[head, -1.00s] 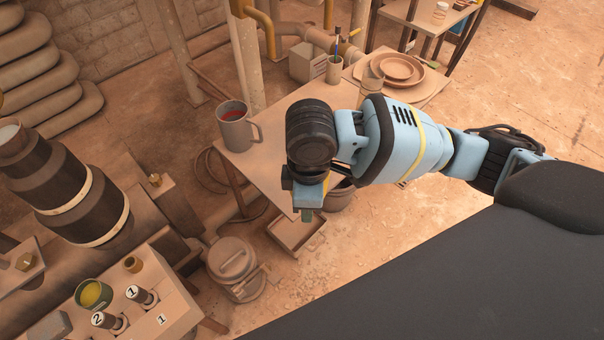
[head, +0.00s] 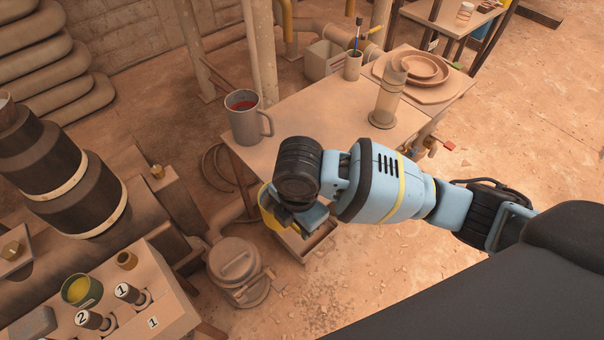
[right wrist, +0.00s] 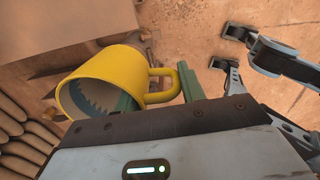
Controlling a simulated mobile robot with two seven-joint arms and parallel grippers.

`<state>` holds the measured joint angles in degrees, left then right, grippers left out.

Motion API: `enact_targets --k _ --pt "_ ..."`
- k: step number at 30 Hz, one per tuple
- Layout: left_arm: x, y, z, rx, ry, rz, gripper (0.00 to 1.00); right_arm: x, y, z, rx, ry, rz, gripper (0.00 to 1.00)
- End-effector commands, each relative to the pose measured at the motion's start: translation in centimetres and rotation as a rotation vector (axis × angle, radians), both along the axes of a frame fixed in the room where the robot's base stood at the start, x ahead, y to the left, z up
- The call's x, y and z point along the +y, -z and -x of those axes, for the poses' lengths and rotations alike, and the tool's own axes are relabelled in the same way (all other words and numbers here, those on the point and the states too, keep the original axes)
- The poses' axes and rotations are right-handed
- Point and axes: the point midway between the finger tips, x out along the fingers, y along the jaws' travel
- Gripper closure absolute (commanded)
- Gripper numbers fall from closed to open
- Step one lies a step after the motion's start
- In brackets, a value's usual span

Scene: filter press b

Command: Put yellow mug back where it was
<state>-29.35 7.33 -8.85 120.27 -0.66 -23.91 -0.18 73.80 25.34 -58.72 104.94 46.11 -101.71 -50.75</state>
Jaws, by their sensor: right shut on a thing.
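The yellow mug (head: 268,212) shows in part in the head view, below my right wrist and just off the near edge of the table (head: 310,112). In the right wrist view the yellow mug (right wrist: 105,82) lies tilted, its open mouth to the lower left and its handle to the right. My right gripper (right wrist: 160,92) is shut on the mug at the handle side, with green fingers on either side of the handle; the exact contact is partly hidden. In the head view my right wrist hides the fingertips. My left gripper is not in view.
A grey mug (head: 243,118) with red contents stands at the table's left corner. A clear cylinder (head: 388,95), a brush cup (head: 353,66) and stacked plates (head: 418,68) stand farther back. The table's middle is clear. A lidded pot (head: 238,265) and open tray (head: 305,240) are below.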

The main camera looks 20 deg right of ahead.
Motion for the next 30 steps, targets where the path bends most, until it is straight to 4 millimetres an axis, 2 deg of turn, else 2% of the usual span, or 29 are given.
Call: enact_targets --k 5,11,21,25,30 --pt "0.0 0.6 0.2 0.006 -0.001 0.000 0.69 -1.7 0.3 -2.3 -0.002 0.008 0.002 1.00" --pt "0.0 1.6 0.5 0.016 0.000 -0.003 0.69 -4.4 0.8 -6.0 -0.001 0.008 0.002 1.00" --pt "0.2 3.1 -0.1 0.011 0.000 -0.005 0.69 -8.6 1.4 -11.7 0.000 0.007 0.001 1.00" --pt "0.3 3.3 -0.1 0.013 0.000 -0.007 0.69 -9.2 1.5 -12.6 -0.001 0.004 -0.001 1.00" --pt "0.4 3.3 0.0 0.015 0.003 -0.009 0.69 -9.4 1.4 -12.9 -0.001 0.003 -0.002 1.00"
